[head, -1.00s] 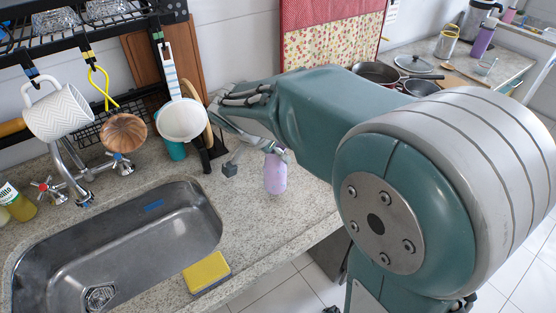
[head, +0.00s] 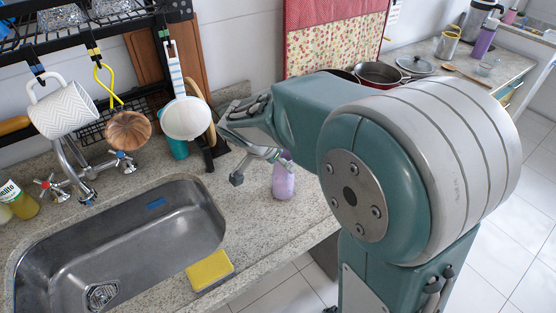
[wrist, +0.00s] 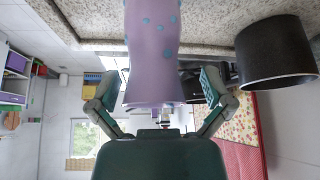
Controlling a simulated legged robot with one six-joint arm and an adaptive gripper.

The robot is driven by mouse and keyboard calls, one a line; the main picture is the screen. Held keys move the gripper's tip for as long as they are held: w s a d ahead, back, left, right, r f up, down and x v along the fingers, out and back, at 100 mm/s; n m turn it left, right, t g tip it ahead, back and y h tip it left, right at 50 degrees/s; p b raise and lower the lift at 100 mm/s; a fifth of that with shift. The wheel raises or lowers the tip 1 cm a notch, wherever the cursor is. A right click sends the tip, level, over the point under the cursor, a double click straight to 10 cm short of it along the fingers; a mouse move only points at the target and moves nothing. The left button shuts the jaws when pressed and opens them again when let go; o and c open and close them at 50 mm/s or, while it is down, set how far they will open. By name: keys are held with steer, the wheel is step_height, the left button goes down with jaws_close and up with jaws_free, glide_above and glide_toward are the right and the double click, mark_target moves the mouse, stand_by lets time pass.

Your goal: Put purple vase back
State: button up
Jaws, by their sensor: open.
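The purple vase (head: 284,182) appears upright over the counter, right of the sink, in the head view. It is pale purple; the wrist view shows blue dots on the vase (wrist: 153,45). My gripper (head: 260,166) is at the vase's upper part, with the arm reaching in from the right. In the wrist view my gripper (wrist: 158,88) is open, with one finger on each side of the vase's near end and visible gaps between. The vase's top is partly hidden by a finger in the head view.
The sink (head: 125,245) lies to the left, with a yellow sponge (head: 209,270) at its right edge. Pans (head: 378,74) stand behind my arm.

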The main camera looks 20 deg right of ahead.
steer(key=d+v, duration=0.1)
steer(key=v, duration=1.1)
steer(key=s+d+n+t+y, duration=0.1)
steer(key=s+d+n+y, duration=0.1)
steer(key=s+n, duration=0.4)
steer(key=s+d+f+n+t+y, duration=0.1)
steer(key=s+n, duration=0.5)
steer(key=s, duration=0.6)
steer(key=shift+d+f+t+y, duration=0.3)
steer(key=shift+d+y, duration=0.5)
steer(key=shift+y, duration=0.3)
